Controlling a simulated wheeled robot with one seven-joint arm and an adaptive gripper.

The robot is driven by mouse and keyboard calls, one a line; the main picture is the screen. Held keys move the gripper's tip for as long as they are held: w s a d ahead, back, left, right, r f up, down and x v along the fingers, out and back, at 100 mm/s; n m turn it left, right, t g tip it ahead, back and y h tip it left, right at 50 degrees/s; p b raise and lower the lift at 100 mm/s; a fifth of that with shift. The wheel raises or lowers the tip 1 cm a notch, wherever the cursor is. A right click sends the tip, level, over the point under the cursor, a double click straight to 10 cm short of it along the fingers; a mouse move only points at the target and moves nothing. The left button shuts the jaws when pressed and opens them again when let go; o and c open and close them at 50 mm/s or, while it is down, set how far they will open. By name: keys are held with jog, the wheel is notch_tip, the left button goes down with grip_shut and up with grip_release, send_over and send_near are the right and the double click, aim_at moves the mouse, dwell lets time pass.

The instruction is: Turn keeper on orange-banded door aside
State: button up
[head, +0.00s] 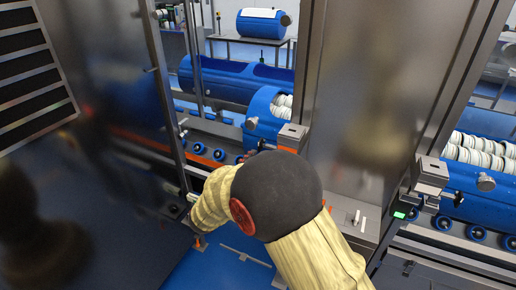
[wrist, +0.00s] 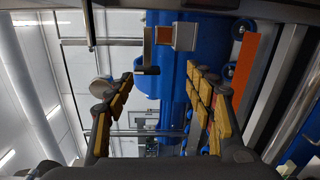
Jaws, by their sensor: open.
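In the wrist view, a grey block with an orange face (wrist: 185,37) sits at the top centre. A dark, bent keeper lever (wrist: 148,60) stands beside it, by the far ends of my fingers. The same block (head: 292,137) shows in the head view on the steel post, its orange face partly covered by my arm. My gripper (wrist: 160,76) is open, with yellow-padded fingers on both sides and nothing between them. The lever's end lies close ahead, between the fingertips; I cannot tell if they touch. In the head view my wrist hides the fingers.
Blue tubs, one holding white rolls (head: 282,105), lie behind the post. A steel door panel (head: 110,80) stands at left. An orange strip (head: 205,160) runs low behind it. A second grey block (head: 430,172) with a green light is at right.

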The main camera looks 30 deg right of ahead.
aim_at(269, 146)
jog(key=w+d+r+b, duration=0.1)
jog(key=w+d, duration=0.4)
jog(key=w, duration=0.1)
jog(key=shift+d+r+m+t+b, duration=0.25)
jog(key=shift+r+m+t+b, duration=0.05)
jog(key=shift+r+t, duration=0.1)
jog(key=shift+c, duration=0.6)
grip_shut()
jog(key=shift+f, duration=0.1)
